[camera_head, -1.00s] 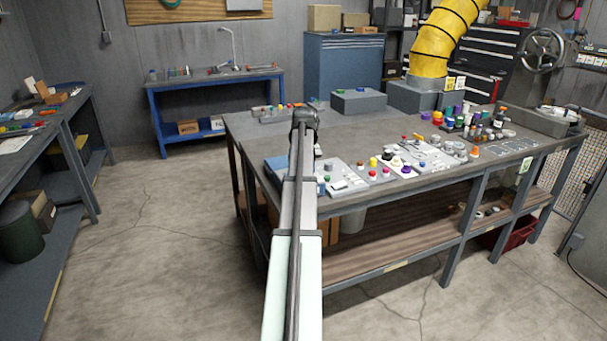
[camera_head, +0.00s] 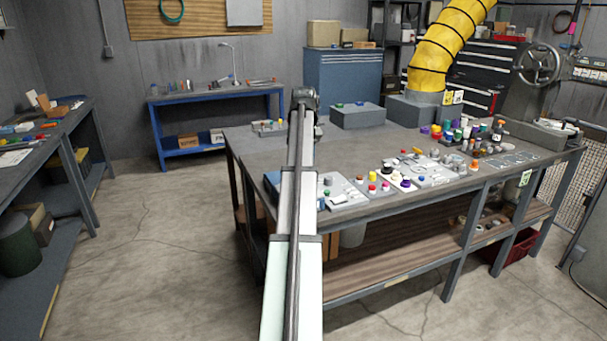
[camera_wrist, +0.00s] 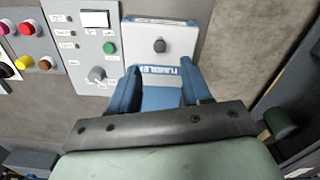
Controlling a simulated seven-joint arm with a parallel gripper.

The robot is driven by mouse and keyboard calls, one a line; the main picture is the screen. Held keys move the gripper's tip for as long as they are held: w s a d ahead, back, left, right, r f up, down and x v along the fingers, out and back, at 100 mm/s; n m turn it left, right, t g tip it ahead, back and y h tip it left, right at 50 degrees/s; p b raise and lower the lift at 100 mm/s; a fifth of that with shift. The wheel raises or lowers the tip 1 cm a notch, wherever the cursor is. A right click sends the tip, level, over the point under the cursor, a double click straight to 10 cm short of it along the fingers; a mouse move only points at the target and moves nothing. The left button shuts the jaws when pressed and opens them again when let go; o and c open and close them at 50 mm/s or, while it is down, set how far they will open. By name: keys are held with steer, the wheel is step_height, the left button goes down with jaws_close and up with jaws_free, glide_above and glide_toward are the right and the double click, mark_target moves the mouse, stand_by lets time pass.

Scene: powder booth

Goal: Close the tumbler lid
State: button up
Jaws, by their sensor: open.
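The tumbler shows in the wrist view as a blue body with a white panel (camera_wrist: 160,42) bearing a dark round knob and an upside-down label strip. In the head view only a blue part (camera_head: 272,181) shows left of my arm, at the table's near left end; the arm hides the rest. My gripper (camera_wrist: 162,78) is open, with its dark palm low in the wrist view. Two blue upright parts ahead of the palm cannot be clearly told apart as fingers or tumbler sides. The lid's angle cannot be told. I see nothing held.
A grey control panel (camera_wrist: 92,45) with a green button and a knob stands beside the tumbler. Coloured buttons and small parts (camera_head: 385,180) crowd the workbench (camera_head: 270,150) to the right. A grey box (camera_head: 358,116) stands farther back. The bench's far left top is mostly bare.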

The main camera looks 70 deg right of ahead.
step_height(320, 180, up, 3)
steer(key=shift+f, duration=0.1)
stand_by(0.6)
